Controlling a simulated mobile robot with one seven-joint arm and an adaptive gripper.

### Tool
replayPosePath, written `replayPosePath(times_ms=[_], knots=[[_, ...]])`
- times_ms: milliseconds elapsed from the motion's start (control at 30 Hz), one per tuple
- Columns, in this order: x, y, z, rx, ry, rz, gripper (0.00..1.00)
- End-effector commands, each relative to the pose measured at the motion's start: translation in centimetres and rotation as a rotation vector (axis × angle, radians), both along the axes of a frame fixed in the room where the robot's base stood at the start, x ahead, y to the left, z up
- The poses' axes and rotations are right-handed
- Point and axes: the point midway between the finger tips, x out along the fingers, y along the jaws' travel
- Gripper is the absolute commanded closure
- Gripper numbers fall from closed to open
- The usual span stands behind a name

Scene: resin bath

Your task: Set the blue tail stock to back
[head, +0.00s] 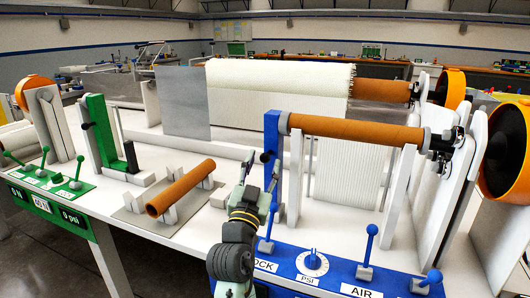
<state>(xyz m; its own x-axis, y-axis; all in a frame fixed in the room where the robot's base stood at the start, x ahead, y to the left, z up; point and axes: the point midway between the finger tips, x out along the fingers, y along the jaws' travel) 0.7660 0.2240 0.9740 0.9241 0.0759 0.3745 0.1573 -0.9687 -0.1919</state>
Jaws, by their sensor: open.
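The blue tail stock (271,125) is an upright blue post right of the table's middle, with a black knob (265,157) on its left side. My gripper (261,172) is open at the end of my arm, in front of the lower post and close to the knob. I cannot tell whether it touches either. It hides part of the post's lower end.
A blue panel (318,275) in front carries several levers and a PSI dial (311,262); my arm covers its left part. A green tail stock (100,130) and another orange tube (180,187) on a stand are to the left. White supports and large orange-rimmed wheels crowd the right.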

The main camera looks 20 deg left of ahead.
Motion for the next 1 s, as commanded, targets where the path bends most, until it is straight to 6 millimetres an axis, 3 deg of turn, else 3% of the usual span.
replayPosePath(times_ms=[200,567,1000], knots=[[2.2,0.2,1.1,0.001,-0.001,0.0,0.58],[2.6,0.3,1.0,0.001,0.0,0.001,0.58],[2.6,0.3,1.1,0.0,-0.001,0.002,0.88]])
